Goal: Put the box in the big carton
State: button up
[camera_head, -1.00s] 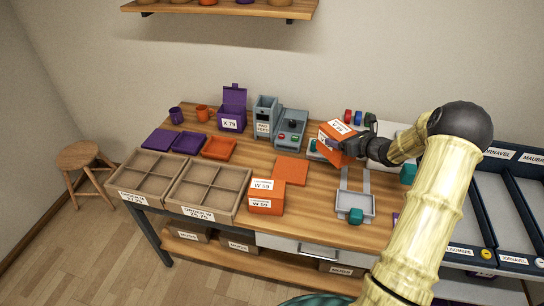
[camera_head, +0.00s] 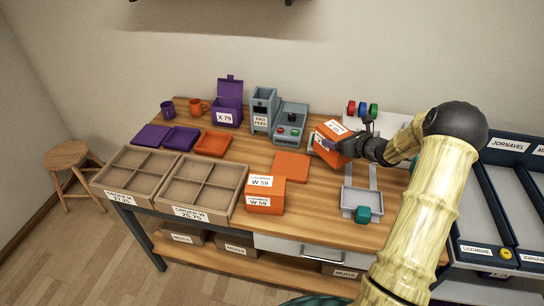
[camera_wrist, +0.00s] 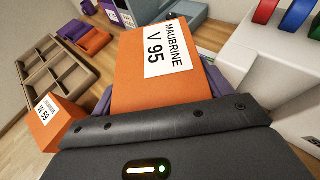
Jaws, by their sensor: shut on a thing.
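My gripper (camera_head: 354,147) is shut on an orange box (camera_head: 328,139), at the right of the bench in the head view. The box is tilted in that view and appears to be held above the bench top. In the wrist view the same box (camera_wrist: 150,85) fills the middle, with a white label reading MAUBRINE V 95. Two brown cartons, each split into four compartments, stand at the bench's left: a left carton (camera_head: 101,187) and a right carton (camera_head: 236,205). The compartments that show look empty. Their front labels are too small to read fully.
Orange W 59 boxes (camera_head: 265,204) are stacked beside the right carton. An orange panel (camera_head: 291,167) lies behind them. Grey machines (camera_head: 290,122), a purple X 79 box (camera_head: 227,104) and mugs stand along the back.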

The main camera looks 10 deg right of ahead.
jog(key=shift+f+p, duration=0.5)
jog(key=shift+f, duration=2.65)
notch_tip(320, 180, down, 3)
jog(key=shift+f+p, duration=0.1)
jog(key=shift+p, duration=0.25)
jog(key=shift+w+f, duration=0.15)
jog(key=shift+f, duration=0.15)
jog(key=shift+s+d+f, duration=0.1)
jog(key=shift+s+d, duration=0.05)
jog(key=shift+s, duration=0.05)
jog(key=o, duration=1.2)
jog(key=shift+w, duration=0.1)
jog(key=shift+a, duration=0.2)
